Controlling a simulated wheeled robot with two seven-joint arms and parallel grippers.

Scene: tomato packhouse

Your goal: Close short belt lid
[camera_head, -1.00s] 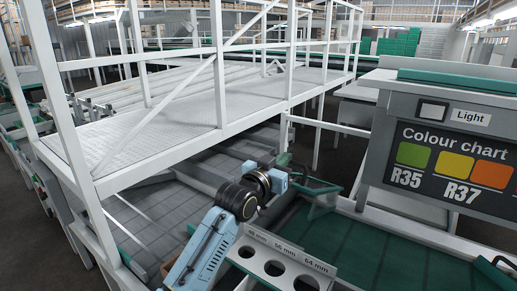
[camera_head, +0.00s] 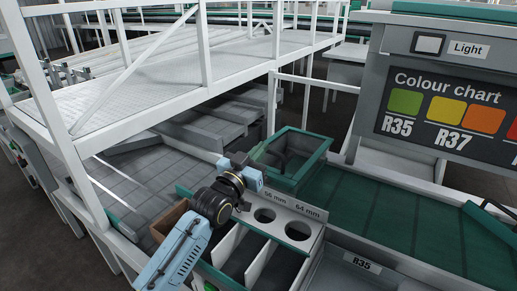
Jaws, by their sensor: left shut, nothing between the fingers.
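A green-rimmed frame (camera_head: 312,160), which may be the short belt lid, stands at the near left end of the green belt (camera_head: 375,215). Its middle looks clear or open, and I cannot tell its exact angle. My left gripper (camera_head: 262,149) reaches in from the lower left on a pale blue arm with a black wrist. It is shut and empty, with its tips close to the frame's left side. I cannot tell whether they touch it. My right gripper is not in view.
A grey cabinet with a colour chart (camera_head: 450,105) rises at the right. A white-railed walkway (camera_head: 150,95) crosses the left.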

